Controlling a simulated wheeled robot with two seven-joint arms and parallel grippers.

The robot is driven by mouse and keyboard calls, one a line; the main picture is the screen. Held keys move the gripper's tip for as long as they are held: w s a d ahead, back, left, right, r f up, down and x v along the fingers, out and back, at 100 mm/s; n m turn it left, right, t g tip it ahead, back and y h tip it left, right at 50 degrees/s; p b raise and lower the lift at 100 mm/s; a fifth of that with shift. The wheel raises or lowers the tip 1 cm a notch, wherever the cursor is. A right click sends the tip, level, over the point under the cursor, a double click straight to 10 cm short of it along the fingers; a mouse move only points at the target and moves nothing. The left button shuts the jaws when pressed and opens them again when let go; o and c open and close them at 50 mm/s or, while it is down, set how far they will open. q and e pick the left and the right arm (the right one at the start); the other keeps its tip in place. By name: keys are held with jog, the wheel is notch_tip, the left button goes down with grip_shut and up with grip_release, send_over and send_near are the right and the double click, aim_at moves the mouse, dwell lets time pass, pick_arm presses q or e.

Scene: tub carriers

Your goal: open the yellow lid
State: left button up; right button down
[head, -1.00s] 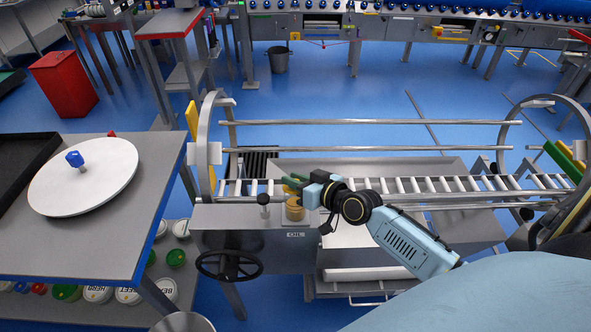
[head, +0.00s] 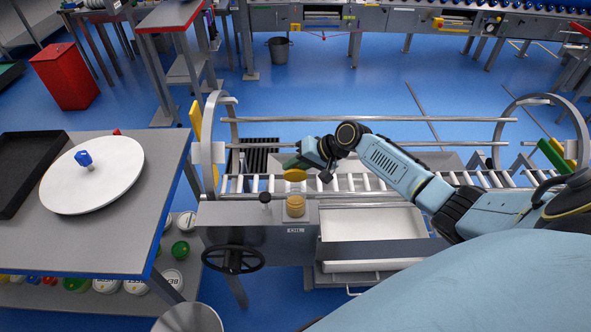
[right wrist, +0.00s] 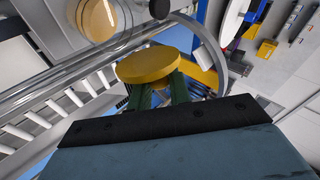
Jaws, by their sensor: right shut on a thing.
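The yellow lid (head: 295,175) is a small round disc, held in the air above the conveyor's grey box. My right gripper (head: 296,163) has green fingers and is shut on the lid. In the right wrist view the lid (right wrist: 148,66) sits at the fingertips of the gripper (right wrist: 160,88). My left gripper is not in view.
A dark knob (head: 265,197) stands left of the container, above a black handwheel (head: 233,260). Metal rails (head: 375,119) and an end ring (head: 213,150) surround the roller conveyor. A grey table (head: 110,231) with a white round lid (head: 115,180) is at left.

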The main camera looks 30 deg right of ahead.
jog(key=shift+w+d+f+m+g+y+b, duration=0.25)
jog(key=shift+w+m+g+y+b, duration=0.2)
jog(key=shift+g+b, duration=0.35)
jog(key=shift+w+d+f+m+g+y+b, duration=0.25)
jog(key=shift+w+m+g+y+b, duration=0.15)
jog(key=shift+g+b, duration=0.4)
jog(key=c, duration=1.4)
grip_release()
jog(key=b+v, duration=0.1)
jog(key=v, duration=1.2)
jog(key=shift+d, duration=0.2)
